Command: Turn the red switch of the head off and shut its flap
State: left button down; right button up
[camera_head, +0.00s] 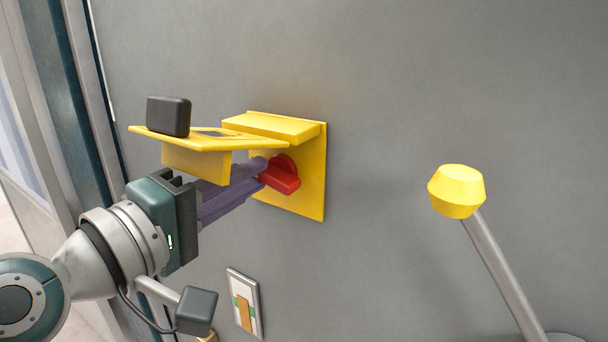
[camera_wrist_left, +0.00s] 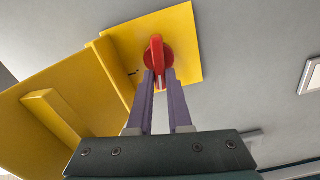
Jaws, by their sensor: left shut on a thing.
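The red switch (camera_head: 281,178) sits on a yellow backplate (camera_head: 313,175) fixed to the grey wall; in the left wrist view the red switch (camera_wrist_left: 157,52) is a round disc with a raised bar. My left gripper (camera_head: 262,174) comes in from the left, and its purple fingers are shut on the bar of the switch. The fingertips meet the bar in the wrist view (camera_wrist_left: 159,77). The yellow flap (camera_head: 218,141) is open, sticking out from the plate above my fingers. It carries a black block on top and a yellow block underneath. My right gripper is out of view.
A lever with a yellow knob (camera_head: 456,190) stands out at the right. A small wall plate with green and orange parts (camera_head: 244,302) is below the switch. The open flap hangs close above my left fingers. The wall between switch and lever is clear.

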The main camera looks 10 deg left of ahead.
pick_arm(q)
jog(key=shift+f+n, duration=0.15)
jog(key=shift+n, duration=0.95)
jog(key=c, duration=0.8)
grip_release()
jog(key=shift+c, duration=0.2)
jog(key=b+v, duration=0.1)
jog(key=v, duration=0.9)
jog(key=shift+b, duration=0.35)
